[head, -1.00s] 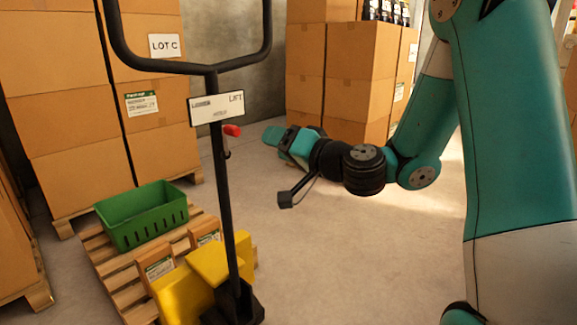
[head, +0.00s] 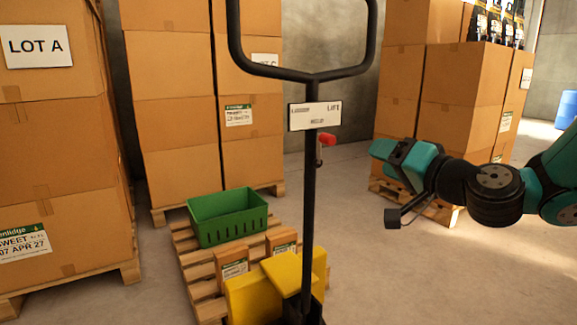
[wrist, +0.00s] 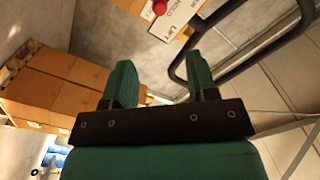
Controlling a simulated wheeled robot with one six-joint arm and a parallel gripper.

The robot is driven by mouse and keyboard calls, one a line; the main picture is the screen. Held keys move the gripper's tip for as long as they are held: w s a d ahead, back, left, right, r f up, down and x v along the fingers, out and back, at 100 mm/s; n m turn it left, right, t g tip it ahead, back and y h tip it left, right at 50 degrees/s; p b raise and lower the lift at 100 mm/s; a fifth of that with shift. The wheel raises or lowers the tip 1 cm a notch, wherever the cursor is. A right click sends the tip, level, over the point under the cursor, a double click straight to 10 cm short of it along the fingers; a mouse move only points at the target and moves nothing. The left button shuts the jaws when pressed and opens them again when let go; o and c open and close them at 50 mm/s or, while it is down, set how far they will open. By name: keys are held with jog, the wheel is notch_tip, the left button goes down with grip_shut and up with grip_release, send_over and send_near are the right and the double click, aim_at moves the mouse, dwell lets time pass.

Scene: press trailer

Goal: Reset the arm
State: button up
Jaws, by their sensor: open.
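My arm reaches in from the right edge of the head view. My gripper (head: 383,150) is teal and black and points left, a short way to the right of the pallet jack's red lever. In the wrist view my gripper (wrist: 160,85) shows two green fingers standing apart with nothing between them. The pallet jack's black handle (head: 312,200) carries a white label plate (head: 315,116) and a red lever (head: 327,139). The label plate (wrist: 178,15) and red lever (wrist: 159,7) also show at the top of the wrist view, beyond the fingers.
A green crate (head: 228,217) and small boxes (head: 233,267) sit on a wooden pallet (head: 197,262) by the yellow jack body (head: 252,298). Tall carton stacks stand left (head: 55,150), behind (head: 170,110) and at the back right (head: 460,90). Floor below my gripper is clear.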

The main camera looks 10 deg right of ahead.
jog(key=s+a+f+n+g+y, duration=0.2)
jog(key=s+a+n+g, duration=0.2)
jog(key=a, duration=0.3)
jog(key=s+a+f+n+g+y, duration=0.25)
jog(key=s+a+n+g, duration=0.2)
jog(key=a, duration=0.25)
jog(key=s+f+n+g+h, duration=0.2)
jog(key=s+f+g+h, duration=0.15)
jog(key=s, duration=0.45)
jog(key=s+f+n+g+h, duration=0.2)
jog(key=s+g, duration=0.3)
jog(key=s, duration=0.2)
notch_tip(320, 180, up, 33)
jog(key=p, duration=3.3)
jog(key=shift+s+a, duration=0.2)
jog(key=shift+s, duration=0.05)
